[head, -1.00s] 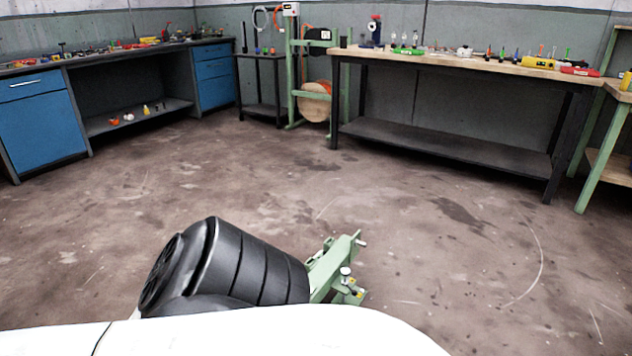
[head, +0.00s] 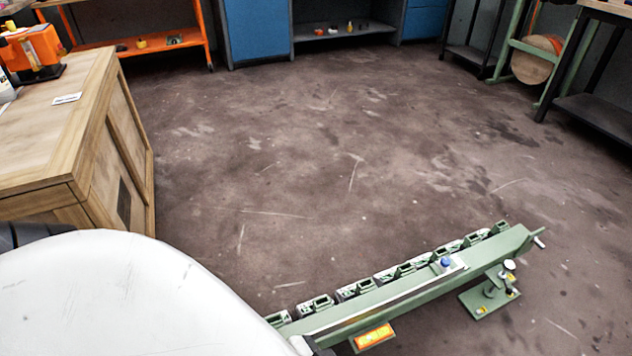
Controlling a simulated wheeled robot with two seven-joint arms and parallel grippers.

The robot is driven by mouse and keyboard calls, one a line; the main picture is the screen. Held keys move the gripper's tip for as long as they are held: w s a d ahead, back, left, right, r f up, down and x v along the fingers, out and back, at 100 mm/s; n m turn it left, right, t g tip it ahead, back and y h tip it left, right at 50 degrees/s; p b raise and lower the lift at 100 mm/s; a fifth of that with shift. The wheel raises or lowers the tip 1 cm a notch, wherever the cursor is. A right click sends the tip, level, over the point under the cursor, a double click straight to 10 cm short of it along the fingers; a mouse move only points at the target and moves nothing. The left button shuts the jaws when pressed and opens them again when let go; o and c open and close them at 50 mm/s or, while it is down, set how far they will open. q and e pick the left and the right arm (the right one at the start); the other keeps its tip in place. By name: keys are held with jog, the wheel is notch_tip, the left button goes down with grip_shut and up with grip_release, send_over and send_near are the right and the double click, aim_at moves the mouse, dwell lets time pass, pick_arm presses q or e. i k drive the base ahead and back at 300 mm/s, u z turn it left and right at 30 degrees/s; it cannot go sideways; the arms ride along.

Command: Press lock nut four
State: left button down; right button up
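A long green machine beam (head: 400,293) runs from the bottom middle up to the right. Several small grey-green blocks with openings (head: 355,289) sit in a row along its far side. A blue knob (head: 446,262) stands on the beam, and an orange panel (head: 374,336) hangs at its near side. I cannot tell any lock nut, or which is number four, at this size. The beam's lower left end is cut off by the frame and by my white body. Neither of my grippers is in view.
A wooden cabinet (head: 60,130) stands close on the left, with an orange device (head: 33,52) on top. A green foot with a silver-topped post (head: 490,291) stands below the beam's right end. The floor (head: 300,170) between is clear. Blue cabinets (head: 257,30) line the back.

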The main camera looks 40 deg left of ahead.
aim_at(508, 290)
jog(key=u, duration=5.6)
jog(key=k, duration=1.4)
jog(key=z, duration=1.25)
jog(key=k, duration=1.35)
jog(key=z, duration=1.15)
